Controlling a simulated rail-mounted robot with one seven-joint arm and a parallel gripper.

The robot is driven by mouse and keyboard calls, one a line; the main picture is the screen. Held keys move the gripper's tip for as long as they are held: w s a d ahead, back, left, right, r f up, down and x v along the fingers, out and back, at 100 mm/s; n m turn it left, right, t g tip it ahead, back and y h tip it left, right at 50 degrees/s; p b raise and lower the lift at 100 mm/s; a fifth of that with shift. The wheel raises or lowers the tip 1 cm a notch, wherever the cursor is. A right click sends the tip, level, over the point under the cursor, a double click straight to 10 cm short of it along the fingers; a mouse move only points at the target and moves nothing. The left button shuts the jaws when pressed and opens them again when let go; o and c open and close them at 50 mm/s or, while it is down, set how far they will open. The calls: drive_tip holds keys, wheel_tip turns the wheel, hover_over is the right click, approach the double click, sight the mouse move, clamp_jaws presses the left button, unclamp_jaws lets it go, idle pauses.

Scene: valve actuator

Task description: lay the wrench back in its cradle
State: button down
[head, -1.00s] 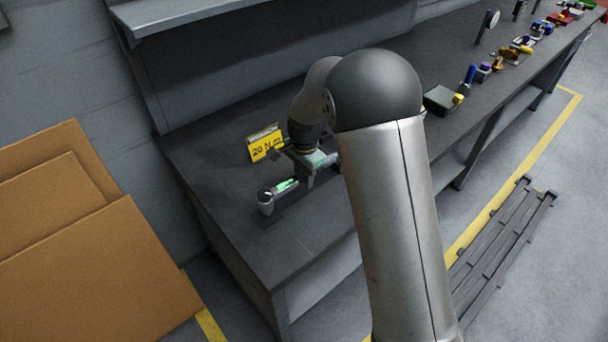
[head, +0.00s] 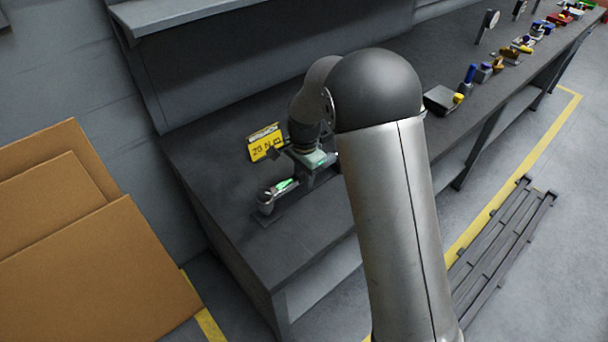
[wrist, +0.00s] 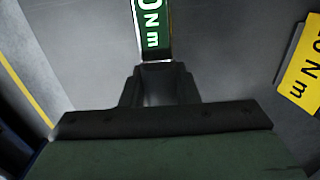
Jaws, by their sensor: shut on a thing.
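The wrench (head: 266,199) is a grey metal tool with a lit green display, at the left end of the dark bench in the head view. Its display (wrist: 153,28) reads "0 N m" in the wrist view, just beyond my fingers. My gripper (head: 307,180) is shut on the wrench's handle, and its fingers show in the wrist view (wrist: 160,85). The wrench is low over the bench; I cannot tell whether it touches.
A yellow "20 N m" sign (head: 265,143) stands behind my gripper; it also shows at right in the wrist view (wrist: 302,70). Several small valves and tools (head: 500,62) line the bench farther right. Bare bench (head: 215,165) lies left of the wrench.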

drive_tip(key=shift+f+b, duration=0.85)
drive_tip(key=shift+f, duration=0.2)
idle(0.5)
drive_tip(key=c, duration=1)
unclamp_jaws()
drive_tip(key=shift+c, duration=0.2)
drive_tip(key=shift+f, duration=0.1)
wheel_tip(320, 180, up, 18)
drive_tip(key=b, duration=0.2)
drive_tip(key=shift+f, duration=0.2)
